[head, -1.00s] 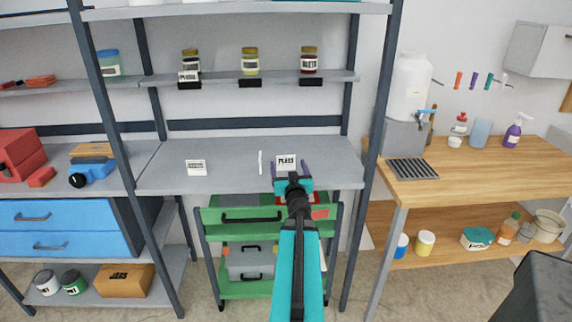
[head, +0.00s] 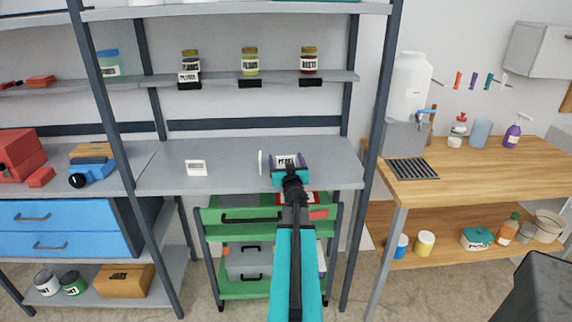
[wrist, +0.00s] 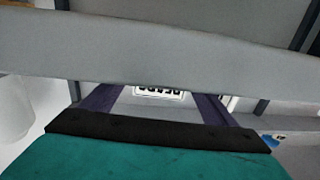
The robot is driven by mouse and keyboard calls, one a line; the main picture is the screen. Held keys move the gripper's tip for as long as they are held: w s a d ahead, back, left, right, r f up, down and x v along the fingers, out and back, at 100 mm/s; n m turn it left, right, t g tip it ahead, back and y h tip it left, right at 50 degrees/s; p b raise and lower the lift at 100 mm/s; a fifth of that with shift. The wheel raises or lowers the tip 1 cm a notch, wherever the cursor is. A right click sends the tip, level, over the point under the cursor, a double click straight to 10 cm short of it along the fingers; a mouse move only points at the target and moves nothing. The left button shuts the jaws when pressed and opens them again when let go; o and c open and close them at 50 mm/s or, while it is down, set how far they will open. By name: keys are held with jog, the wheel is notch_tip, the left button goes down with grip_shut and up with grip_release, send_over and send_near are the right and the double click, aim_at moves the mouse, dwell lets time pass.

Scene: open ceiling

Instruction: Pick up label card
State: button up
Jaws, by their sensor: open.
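A white label card with black print (head: 285,158) stands on the grey middle shelf (head: 225,180), just beyond my teal wrist. My gripper (head: 287,161) is open, with its purple fingers to the left and right of this card. In the wrist view the card (wrist: 162,92) shows between the fingers (wrist: 158,97), partly hidden by a broad grey band. I cannot tell whether the fingers touch it. A second white card (head: 196,168) stands on the shelf to the left. A thin white card (head: 260,162) is seen edge-on between the two.
Above is a narrow shelf (head: 215,81) with several jars and black holders; a white card (head: 188,77) sits at the left holder. A green cart (head: 238,214) is below the shelf. A dark post (head: 377,125) rises to the right. The shelf's left part has free room.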

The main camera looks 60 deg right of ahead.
dwell(0.4)
jog(key=c, duration=1.1)
jog(key=shift+r, duration=0.1)
jog(key=shift+r+p, duration=0.95)
jog(key=shift+r, duration=0.6)
jog(key=shift+s+a+r, duration=0.1)
jog(key=shift+r, duration=0.25)
jog(key=s+a, duration=0.1)
jog(key=s, duration=0.1)
jog(key=s+a+p, duration=0.1)
jog(key=s, duration=0.1)
jog(key=s+a, duration=0.1)
jog(key=s, duration=0.2)
jog(key=shift+s+r+p, duration=0.1)
jog(key=shift+r+p, duration=0.1)
jog(key=shift+p, duration=0.2)
jog(key=shift+s+a+r+p, duration=0.15)
jog(key=shift+s+r+p, duration=0.1)
jog(key=shift+p, duration=0.25)
jog(key=s+p, duration=0.2)
jog(key=p, duration=0.1)
jog(key=shift+a, duration=0.4)
jog(key=shift+s+p, duration=0.15)
jog(key=shift+p, duration=0.9)
